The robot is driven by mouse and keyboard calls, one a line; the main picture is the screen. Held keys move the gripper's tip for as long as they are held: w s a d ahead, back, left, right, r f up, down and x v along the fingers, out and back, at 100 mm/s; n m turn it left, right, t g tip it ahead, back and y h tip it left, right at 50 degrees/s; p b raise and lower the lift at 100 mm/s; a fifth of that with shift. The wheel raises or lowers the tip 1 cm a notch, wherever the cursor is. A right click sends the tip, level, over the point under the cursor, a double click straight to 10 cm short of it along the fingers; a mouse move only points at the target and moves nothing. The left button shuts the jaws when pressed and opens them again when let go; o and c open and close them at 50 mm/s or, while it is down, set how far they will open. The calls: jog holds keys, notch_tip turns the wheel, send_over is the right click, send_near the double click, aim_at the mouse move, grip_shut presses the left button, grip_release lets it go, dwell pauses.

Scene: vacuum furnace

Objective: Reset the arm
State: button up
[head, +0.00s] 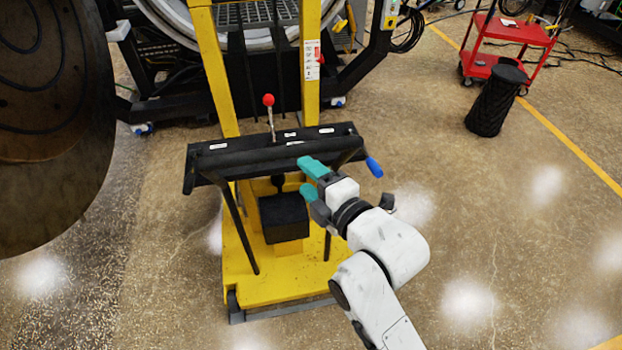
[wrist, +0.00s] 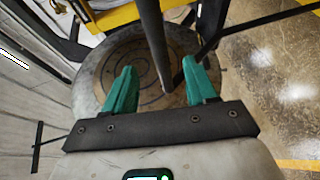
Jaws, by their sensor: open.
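My gripper (head: 309,180) has teal fingers and is open in the head view. It is in front of the right part of a black crossbar (head: 225,159) on a yellow lift (head: 290,287). In the wrist view my gripper (wrist: 160,88) shows its two teal fingers spread apart. A dark bar (wrist: 153,42) passes between or beyond the fingers there; I cannot tell its exact distance. Nothing is visibly held. My white arm reaches in from the lower right of the head view.
A red-knobbed lever (head: 268,100) rises behind the crossbar, and a blue-tipped handle (head: 374,167) is close right of my gripper. A large round door (head: 50,120) is at left. A black bin (head: 492,105) and red cart (head: 513,30) stand far right. Floor at right is open.

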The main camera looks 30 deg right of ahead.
dwell(0.3)
jog(key=s+d+f+m+g, duration=0.3)
jog(key=s+f+m+g, duration=0.4)
jog(key=s, duration=0.6)
jog(key=s+d+f+m+g+h, duration=0.1)
jog(key=s+d+f+m+g, duration=0.2)
jog(key=s+f+m+g, duration=0.4)
jog(key=s+f+m, duration=0.4)
jog(key=s+f, duration=0.2)
jog(key=s, duration=0.1)
jog(key=shift+s+d+f+m+g+h, duration=0.2)
jog(key=shift+m+g+h, duration=0.1)
jog(key=shift+m+g, duration=0.1)
